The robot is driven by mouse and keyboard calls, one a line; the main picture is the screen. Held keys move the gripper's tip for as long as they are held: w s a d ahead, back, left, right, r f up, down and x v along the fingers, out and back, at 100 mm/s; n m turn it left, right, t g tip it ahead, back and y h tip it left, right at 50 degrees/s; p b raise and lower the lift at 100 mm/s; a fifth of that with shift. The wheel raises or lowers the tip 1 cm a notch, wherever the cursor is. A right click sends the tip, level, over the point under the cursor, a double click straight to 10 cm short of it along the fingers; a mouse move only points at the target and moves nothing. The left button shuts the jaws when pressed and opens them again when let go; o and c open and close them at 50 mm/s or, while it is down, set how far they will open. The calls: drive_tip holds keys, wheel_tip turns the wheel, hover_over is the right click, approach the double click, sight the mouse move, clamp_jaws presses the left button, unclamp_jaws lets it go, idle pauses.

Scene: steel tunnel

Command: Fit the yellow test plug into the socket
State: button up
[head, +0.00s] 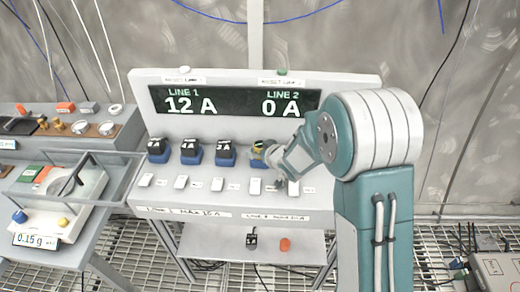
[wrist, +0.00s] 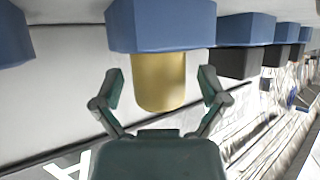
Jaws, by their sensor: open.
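The yellow test plug (wrist: 158,82) is a smooth yellow cylinder. In the wrist view it juts straight from the face of a blue socket (wrist: 160,25), with no gap showing. How deep it sits is hidden. In the head view the plug (head: 258,146) is at the fourth blue socket from the left, partly covered by my gripper (head: 270,152). My gripper (wrist: 158,98) is open in the wrist view, one finger on each side of the plug, with space between fingers and plug.
Black plugs (head: 189,145) stand in the three blue sockets to the left. Another blue socket (wrist: 12,35) shows no plug. The panel display (head: 235,101) reads LINE 1 12 A, LINE 2 0 A. White switches (head: 181,182) line the front. A scale bench (head: 62,190) stands left.

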drive_tip(key=shift+s+d+r, duration=0.1)
drive_tip(key=shift+r, duration=0.1)
drive_tip(key=v, duration=1.2)
drive_tip(key=s+d+r+m+h, duration=0.4)
drive_tip(key=s+d+r+h, duration=0.35)
drive_tip(key=d+r, duration=0.3)
drive_tip(key=s+r+m+g+y, duration=0.1)
drive_tip(key=s+g, duration=0.3)
drive_tip(key=s, duration=1.3)
drive_tip(key=shift+s+d+r+m+g, duration=0.35)
drive_tip(key=shift+r+m+g, duration=0.05)
drive_tip(key=shift+r+m, duration=0.3)
